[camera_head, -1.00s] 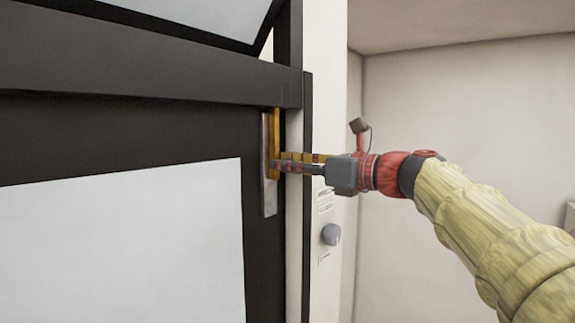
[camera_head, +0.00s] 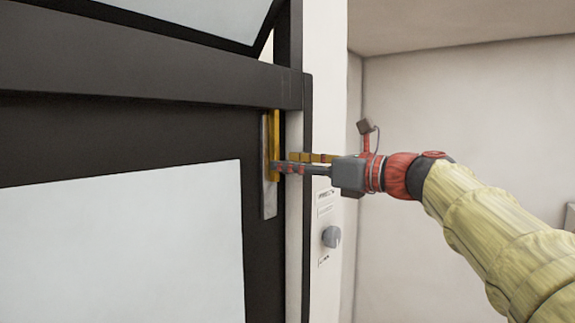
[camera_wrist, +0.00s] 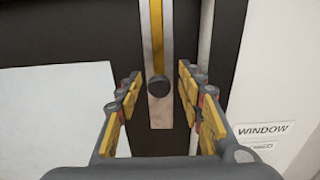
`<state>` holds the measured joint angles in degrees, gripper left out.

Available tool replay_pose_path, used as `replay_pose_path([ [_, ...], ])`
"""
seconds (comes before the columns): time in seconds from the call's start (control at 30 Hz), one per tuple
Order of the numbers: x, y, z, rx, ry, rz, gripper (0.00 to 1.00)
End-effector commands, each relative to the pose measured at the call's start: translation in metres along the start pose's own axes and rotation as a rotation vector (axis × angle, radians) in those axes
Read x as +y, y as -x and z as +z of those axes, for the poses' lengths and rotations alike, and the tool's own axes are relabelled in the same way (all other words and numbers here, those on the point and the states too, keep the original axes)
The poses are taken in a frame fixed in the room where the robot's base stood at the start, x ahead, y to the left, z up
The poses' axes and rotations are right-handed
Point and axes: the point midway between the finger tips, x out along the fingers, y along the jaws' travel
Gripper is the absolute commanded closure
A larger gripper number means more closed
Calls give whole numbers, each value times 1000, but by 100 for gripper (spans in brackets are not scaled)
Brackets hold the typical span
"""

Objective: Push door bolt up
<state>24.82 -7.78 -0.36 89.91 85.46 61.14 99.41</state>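The door bolt is a yellow bar (camera_head: 274,130) on a grey metal backplate (camera_head: 268,200), set upright at the right edge of a dark framed door. In the wrist view the yellow bar (camera_wrist: 156,35) ends at a dark round knob (camera_wrist: 158,87), with bare backplate (camera_wrist: 161,113) below. My gripper (camera_wrist: 160,80) is open, its yellow and dark fingers on the left and right of the knob, with visible gaps to it. In the head view my gripper (camera_head: 283,163) reaches in from the right at the bolt's lower part. The knob is hard to make out there.
The door has a pale panel (camera_head: 120,240) and a dark crossbar (camera_head: 150,82) above the bolt. A white post (camera_head: 324,100) with a grey round knob (camera_head: 331,236) stands to the right. A "WINDOW" label (camera_wrist: 263,130) shows in the wrist view. Open room lies right.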

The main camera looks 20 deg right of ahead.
Motion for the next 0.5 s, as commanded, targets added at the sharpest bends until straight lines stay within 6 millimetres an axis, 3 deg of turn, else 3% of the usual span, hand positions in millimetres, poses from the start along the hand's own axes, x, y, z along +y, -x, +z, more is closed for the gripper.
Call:
replay_pose_path([
  [0.3,-1,63,1,-1,2,-6,62],
  [0.5,-1,92,0,-1,1,-5,62],
])
